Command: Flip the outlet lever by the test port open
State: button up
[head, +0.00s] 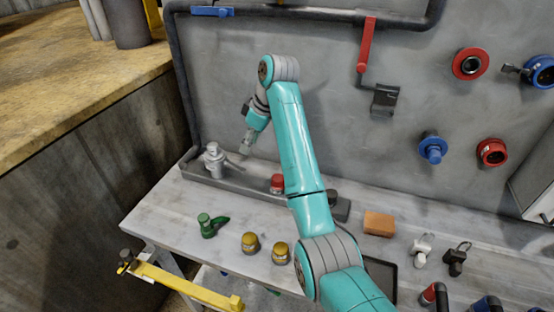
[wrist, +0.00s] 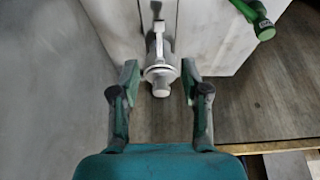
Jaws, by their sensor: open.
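A silver fitting (head: 213,158) stands upright at the left end of the grey tray on the bench. A thin grey lever arm (head: 236,165) seems to reach from it to the right. The fitting also shows in the wrist view (wrist: 161,72), with a pale lever-like bar (wrist: 159,32) at its top. I cannot tell for sure that this is the outlet lever, and no label marks the test port. My gripper (head: 244,151) is open and empty, above and to the right of the fitting. In the wrist view its fingers (wrist: 159,78) lie either side of the fitting's near end, apparently not touching.
A green valve (head: 210,226) and two yellow-brown caps (head: 250,243) lie on the bench (head: 165,222). A red cap (head: 277,183) is near the tray (head: 226,180). A red lever (head: 366,45) and blue lever (head: 212,11) are on the wall. A yellow lever (head: 185,285) sits below the bench front.

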aim_at(241, 168)
jog(key=x, duration=1)
jog(key=shift+d+f, duration=0.25)
jog(key=shift+f, duration=0.1)
grip_shut()
